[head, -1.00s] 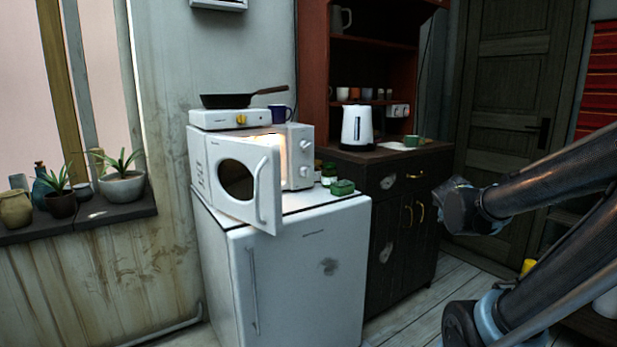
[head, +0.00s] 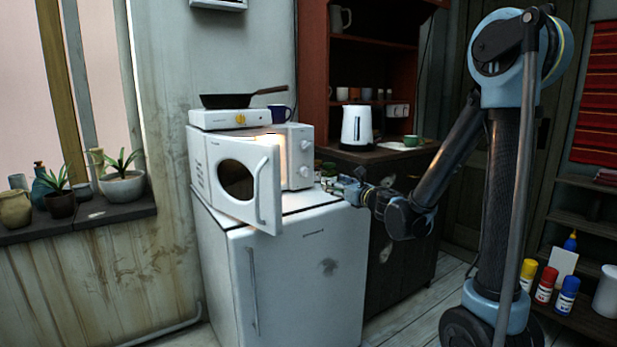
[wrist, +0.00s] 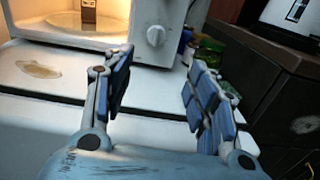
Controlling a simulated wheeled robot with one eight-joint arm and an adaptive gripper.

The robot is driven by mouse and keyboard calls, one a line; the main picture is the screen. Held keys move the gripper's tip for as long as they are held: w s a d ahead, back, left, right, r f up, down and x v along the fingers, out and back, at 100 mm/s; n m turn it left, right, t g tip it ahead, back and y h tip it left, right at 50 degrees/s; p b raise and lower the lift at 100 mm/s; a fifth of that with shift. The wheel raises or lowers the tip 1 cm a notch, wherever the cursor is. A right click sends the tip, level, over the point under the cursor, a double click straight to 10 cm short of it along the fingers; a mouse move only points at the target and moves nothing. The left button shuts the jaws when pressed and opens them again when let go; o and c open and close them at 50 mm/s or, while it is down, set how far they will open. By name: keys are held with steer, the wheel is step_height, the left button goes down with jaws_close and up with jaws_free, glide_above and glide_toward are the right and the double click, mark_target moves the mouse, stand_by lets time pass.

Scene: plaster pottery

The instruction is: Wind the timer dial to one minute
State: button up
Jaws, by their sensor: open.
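The white microwave (head: 208,170) stands on the fridge with its door (head: 262,185) swung open and its inside lit. Two white dials sit one above the other on its right front, an upper dial (head: 305,145) and a lower dial (head: 304,171). I cannot read which is the timer or where either points. The wrist view shows one dial (wrist: 155,36) up close, beyond my fingertips. My gripper (head: 335,186) is open and empty over the fridge top's right front, apart from the dials. Its two blue-padded fingers (wrist: 160,75) are spread wide in the wrist view.
The open door juts forward left of my gripper. A green item (wrist: 208,48) and small jars stand by the microwave's right side. A hot plate (head: 215,119) with a pan and a blue mug are on top. The dark cabinet (head: 375,160) holds a kettle.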

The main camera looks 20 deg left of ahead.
mark_target(308, 173)
steer(key=shift+a+f, duration=0.15)
steer(key=shift+a, duration=0.15)
steer(key=shift+w+a+n, duration=0.2)
steer(key=shift+a+n, duration=0.05)
steer(key=shift+n, duration=0.05)
steer(key=x, duration=1.6)
steer(key=shift+w+a, duration=0.1)
steer(key=shift+a, duration=0.1)
steer(key=c, duration=1.1)
steer(key=shift+a, duration=0.15)
